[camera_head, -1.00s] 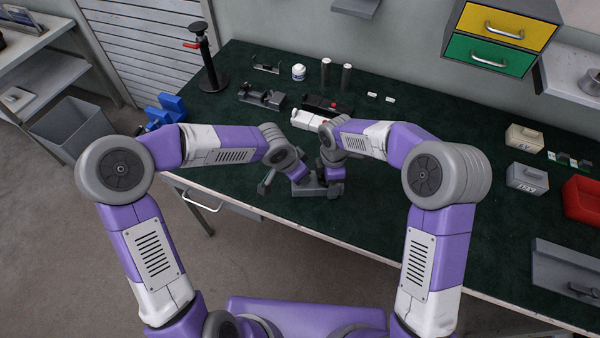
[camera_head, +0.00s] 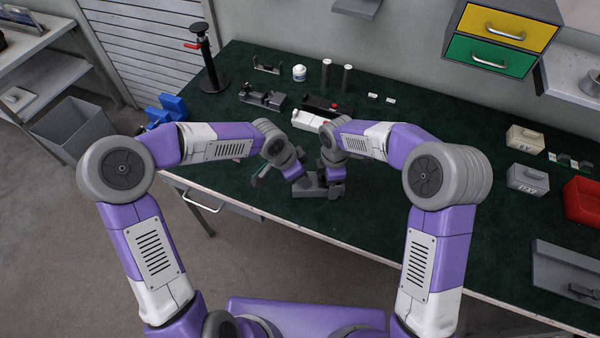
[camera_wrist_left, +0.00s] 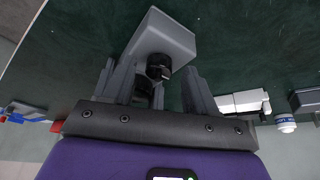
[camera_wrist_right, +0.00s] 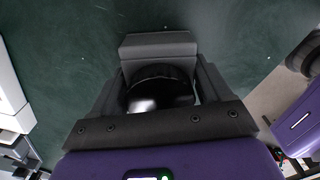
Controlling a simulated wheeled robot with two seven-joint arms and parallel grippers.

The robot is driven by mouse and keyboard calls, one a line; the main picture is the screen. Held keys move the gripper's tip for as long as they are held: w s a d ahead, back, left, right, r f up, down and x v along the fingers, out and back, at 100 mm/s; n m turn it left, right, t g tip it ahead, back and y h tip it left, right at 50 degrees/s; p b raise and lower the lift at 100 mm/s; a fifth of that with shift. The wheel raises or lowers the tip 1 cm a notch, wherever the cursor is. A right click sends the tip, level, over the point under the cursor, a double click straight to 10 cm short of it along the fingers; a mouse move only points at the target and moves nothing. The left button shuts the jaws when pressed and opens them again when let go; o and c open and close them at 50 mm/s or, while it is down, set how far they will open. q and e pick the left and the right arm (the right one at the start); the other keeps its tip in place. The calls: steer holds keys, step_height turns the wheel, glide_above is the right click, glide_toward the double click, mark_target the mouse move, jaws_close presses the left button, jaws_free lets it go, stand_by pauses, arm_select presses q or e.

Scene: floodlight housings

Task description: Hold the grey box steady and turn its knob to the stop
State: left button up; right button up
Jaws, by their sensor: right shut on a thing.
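The grey box (camera_head: 309,191) lies on the green bench top between my arms. In the left wrist view its pale grey body (camera_wrist_left: 168,36) shows with a small black knob (camera_wrist_left: 158,66) on it. My left gripper (camera_head: 279,174) is open at the box's left part. Its fingers (camera_wrist_left: 150,72) stand apart on either side of the knob, with no clear contact. Contact points are partly hidden.
Behind the box stand a white device (camera_head: 308,121), a dark grey fixture (camera_head: 262,99) and two dark cylinders. Labelled boxes (camera_head: 527,178) and a red bin (camera_head: 583,200) are at the right. The bench right of my right gripper is clear.

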arm_select(q)
steer(key=v, duration=1.2)
steer(key=shift+s, duration=0.1)
arm_select(e)
steer(key=o, duration=1.1)
steer(key=shift+c, duration=0.2)
